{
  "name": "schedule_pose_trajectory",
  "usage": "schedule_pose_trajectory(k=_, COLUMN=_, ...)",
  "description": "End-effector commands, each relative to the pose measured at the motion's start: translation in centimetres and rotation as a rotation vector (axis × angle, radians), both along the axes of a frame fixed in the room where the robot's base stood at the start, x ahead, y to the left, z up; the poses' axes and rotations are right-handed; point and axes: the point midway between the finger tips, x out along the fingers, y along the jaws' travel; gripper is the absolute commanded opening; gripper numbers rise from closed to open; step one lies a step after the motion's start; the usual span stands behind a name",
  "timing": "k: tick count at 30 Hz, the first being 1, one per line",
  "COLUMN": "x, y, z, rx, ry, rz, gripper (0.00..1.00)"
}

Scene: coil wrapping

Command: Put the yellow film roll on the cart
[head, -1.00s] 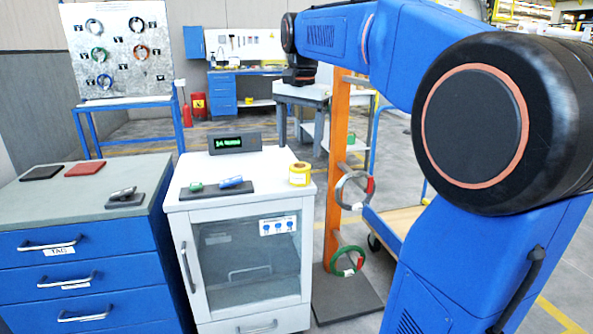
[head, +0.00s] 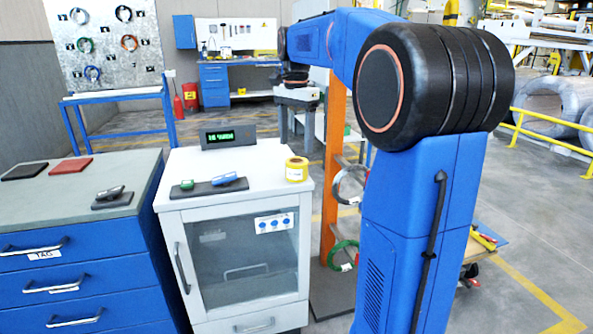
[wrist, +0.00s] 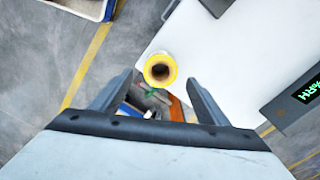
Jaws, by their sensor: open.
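The yellow film roll (head: 296,169) stands upright on the right edge of the white cabinet top. In the wrist view the roll (wrist: 160,70) shows from above, its dark core opening facing me. My gripper (wrist: 159,78) is open and empty; its two fingers appear on either side of the roll in the picture, apart from it. How far above the roll they are is hard to tell. In the head view my fingers cannot be made out. The cart (head: 480,252) shows only in part at the right, mostly hidden behind my arm.
A display box (head: 229,137) and a small dark tray (head: 209,187) with green and blue items share the white cabinet (head: 245,260). An orange post (head: 334,130) with coils stands right of it. A blue drawer unit (head: 80,240) is at left. Open floor lies at right.

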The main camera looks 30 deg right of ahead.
Motion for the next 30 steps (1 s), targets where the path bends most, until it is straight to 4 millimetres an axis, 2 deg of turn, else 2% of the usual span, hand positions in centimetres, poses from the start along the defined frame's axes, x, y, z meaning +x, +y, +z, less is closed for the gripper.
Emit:
schedule_pose_trajectory(k=4, x=0.0, y=0.0, z=-2.4, rx=0.001, ry=0.001, rz=0.000, gripper=0.69)
schedule_pose_trajectory(k=14, x=0.1, y=-0.2, z=-4.7, rx=0.001, ry=0.001, rz=0.000, gripper=0.69)
schedule_pose_trajectory(k=21, x=0.3, y=-0.6, z=-7.9, rx=0.000, ry=0.002, rz=0.001, gripper=0.69)
schedule_pose_trajectory(k=25, x=0.3, y=-0.6, z=-9.0, rx=0.001, ry=0.001, rz=0.001, gripper=0.69)
schedule_pose_trajectory(k=30, x=0.3, y=-0.6, z=-9.3, rx=0.000, ry=0.000, rz=0.001, gripper=0.69)
